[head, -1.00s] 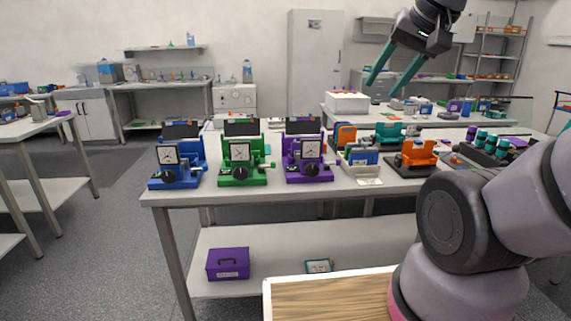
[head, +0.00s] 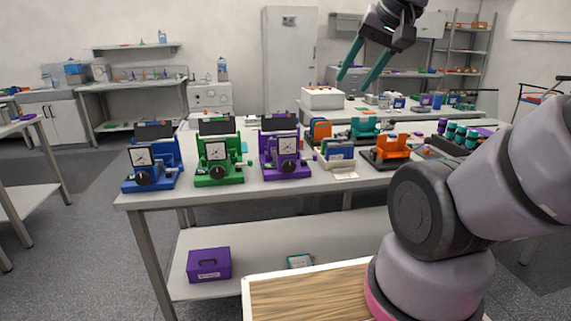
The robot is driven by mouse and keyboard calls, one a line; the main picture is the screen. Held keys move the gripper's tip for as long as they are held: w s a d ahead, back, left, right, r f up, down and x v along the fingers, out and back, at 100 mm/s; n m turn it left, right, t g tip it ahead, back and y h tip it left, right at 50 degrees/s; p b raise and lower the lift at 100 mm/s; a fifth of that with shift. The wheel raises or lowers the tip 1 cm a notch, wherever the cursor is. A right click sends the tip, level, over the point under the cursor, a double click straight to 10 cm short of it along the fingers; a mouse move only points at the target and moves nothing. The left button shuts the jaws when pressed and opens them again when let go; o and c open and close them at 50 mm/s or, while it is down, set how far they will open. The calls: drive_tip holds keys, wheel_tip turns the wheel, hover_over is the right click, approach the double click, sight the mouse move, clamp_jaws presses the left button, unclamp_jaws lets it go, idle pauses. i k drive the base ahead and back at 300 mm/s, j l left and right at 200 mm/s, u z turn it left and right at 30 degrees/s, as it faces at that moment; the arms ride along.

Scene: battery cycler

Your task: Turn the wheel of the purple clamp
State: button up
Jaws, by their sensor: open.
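The purple clamp (head: 283,156) stands upright on the bench, at the right end of a row of three similar devices. It has a white dial on its front and a dark round wheel (head: 289,167) low on the front, below the dial. My gripper (head: 356,78) is open and empty, its two teal fingers pointing down and left. In the picture it is above and to the right of the purple clamp, well apart from it. Nothing hides the clamp's front.
A green clamp (head: 217,158) and a blue clamp (head: 151,165) stand left of the purple one. To its right are a holder with blue cards (head: 338,158) and an orange device (head: 391,148). A purple box (head: 209,263) is on the lower shelf (head: 250,237).

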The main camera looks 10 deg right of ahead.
sight(288, 166)
drive_tip(key=j+z, duration=0.3)
drive_tip(key=j, duration=0.35)
drive_tip(key=k+j+z, duration=0.1)
drive_tip(key=j+z, duration=0.2)
drive_tip(key=j, duration=0.35)
